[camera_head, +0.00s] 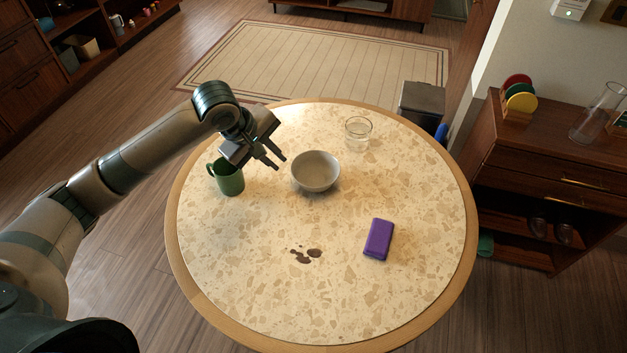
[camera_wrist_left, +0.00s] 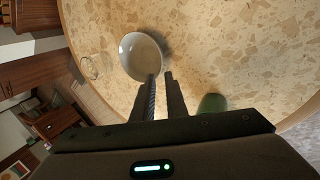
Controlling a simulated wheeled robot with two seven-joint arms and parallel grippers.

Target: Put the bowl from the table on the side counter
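A pale grey-white bowl (camera_head: 315,173) stands upright on the round speckled table (camera_head: 330,300), a little right of the left gripper. My left gripper (camera_head: 277,163) is above the table between the green mug and the bowl, its two fingers apart with nothing between them. In the left wrist view the bowl (camera_wrist_left: 139,54) lies just beyond the fingertips (camera_wrist_left: 160,75), and one finger overlaps its rim in the picture; I cannot tell whether they touch. The wooden side counter (camera_head: 555,150) stands at the right, beyond the table edge. My right gripper is not in view.
A green mug (camera_head: 228,178) is left of the bowl, a clear glass (camera_head: 358,132) behind it, a purple block (camera_head: 378,239) and dark spill (camera_head: 305,255) in front. The counter top holds coloured discs (camera_head: 520,100) and a tall glass vessel (camera_head: 597,115). A grey bin (camera_head: 422,100) stands behind the table.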

